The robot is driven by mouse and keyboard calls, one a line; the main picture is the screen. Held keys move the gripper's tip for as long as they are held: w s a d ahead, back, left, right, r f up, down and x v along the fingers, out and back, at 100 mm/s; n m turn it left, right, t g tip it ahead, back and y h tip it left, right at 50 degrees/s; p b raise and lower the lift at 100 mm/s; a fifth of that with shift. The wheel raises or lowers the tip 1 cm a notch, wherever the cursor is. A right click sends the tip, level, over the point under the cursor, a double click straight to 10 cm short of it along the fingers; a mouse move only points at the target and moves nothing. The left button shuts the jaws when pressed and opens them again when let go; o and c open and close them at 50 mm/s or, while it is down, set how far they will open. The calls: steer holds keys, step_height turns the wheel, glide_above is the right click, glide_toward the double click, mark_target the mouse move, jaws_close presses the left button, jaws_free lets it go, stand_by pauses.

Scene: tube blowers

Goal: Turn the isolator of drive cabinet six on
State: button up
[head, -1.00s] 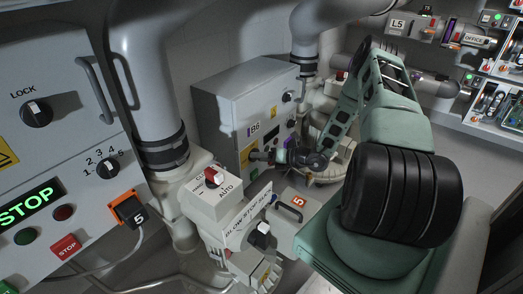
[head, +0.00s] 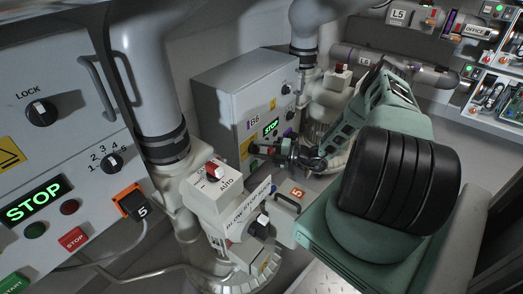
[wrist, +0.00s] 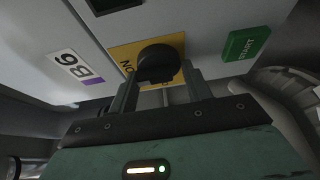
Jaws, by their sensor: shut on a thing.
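Drive cabinet six (head: 225,95) is the grey box in the middle of the head view, labelled 6. Its display (head: 271,128) is lit and reads STOP in green. In the wrist view, the black isolator knob (wrist: 158,60) sits on a yellow plate (wrist: 121,52) with ON lettering, beside the 6 label (wrist: 75,66). My gripper (wrist: 160,80) has one finger on each side of the knob and is shut on it. The fingers partly hide the plate. In the head view my gripper (head: 272,150) is at the cabinet's front, small and partly hidden by my arm.
A green START button (wrist: 246,43) is right of the knob in the wrist view. Cabinet five (head: 60,130) stands at the left, and a white blower unit with a red-handled selector (head: 215,170) is in front. Pipes rise close by. Some bare floor shows at right.

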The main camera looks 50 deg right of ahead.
steer(key=shift+m, duration=0.3)
steer(key=o, duration=1)
steer(key=shift+c, duration=0.2)
steer(key=p+v, duration=0.3)
steer(key=v, duration=1.4)
steer(key=shift+s+d+f, duration=0.15)
steer(key=shift+d+f, duration=0.05)
steer(key=shift+f, duration=0.05)
